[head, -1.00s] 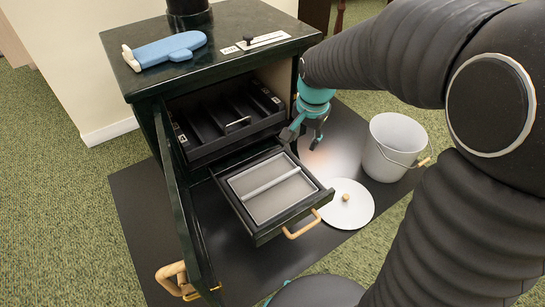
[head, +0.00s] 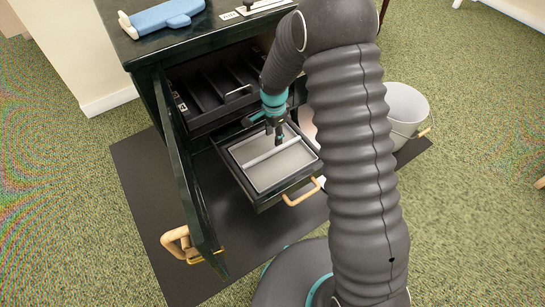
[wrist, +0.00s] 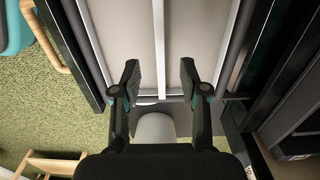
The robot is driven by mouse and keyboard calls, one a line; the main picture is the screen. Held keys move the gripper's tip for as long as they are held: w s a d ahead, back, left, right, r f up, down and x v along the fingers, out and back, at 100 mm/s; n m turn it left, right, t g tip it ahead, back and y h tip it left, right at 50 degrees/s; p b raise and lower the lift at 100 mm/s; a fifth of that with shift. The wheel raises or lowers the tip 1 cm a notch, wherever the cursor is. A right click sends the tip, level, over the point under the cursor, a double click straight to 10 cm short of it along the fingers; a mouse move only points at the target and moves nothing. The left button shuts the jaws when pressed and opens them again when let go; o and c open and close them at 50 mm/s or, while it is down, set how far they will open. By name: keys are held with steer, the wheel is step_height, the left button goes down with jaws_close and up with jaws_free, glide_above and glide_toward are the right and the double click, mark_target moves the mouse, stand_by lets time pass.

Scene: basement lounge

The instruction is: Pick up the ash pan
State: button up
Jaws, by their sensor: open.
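The ash pan (head: 290,161) is a shallow light grey rectangular tray with a bar across its middle. It sits in the pulled-out black drawer (head: 262,199) of the dark stove. My gripper (head: 275,136) is open and points down over the pan's far part. In the wrist view the pan (wrist: 186,35) fills the top middle. There its bar (wrist: 160,60) runs up the picture between the two spread fingers of my gripper (wrist: 160,78). No contact with the bar shows. My arm hides part of the drawer's right surroundings in the head view.
The stove door (head: 187,180) stands open left of the drawer. A slotted black compartment (head: 222,97) lies above the pan. A blue mitt (head: 163,17) rests on the stove top. A white bucket (head: 405,108) stands right, behind my arm. Green carpet is clear on the right.

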mark_target(272, 151)
step_height(272, 151, down, 4)
steer(key=shift+s+a+f, duration=0.1)
steer(key=shift+a+f, duration=0.05)
steer(key=shift+f, duration=1.2)
steer(key=shift+s+a+f, duration=0.1)
steer(key=shift+f, duration=1.2)
jaws_close()
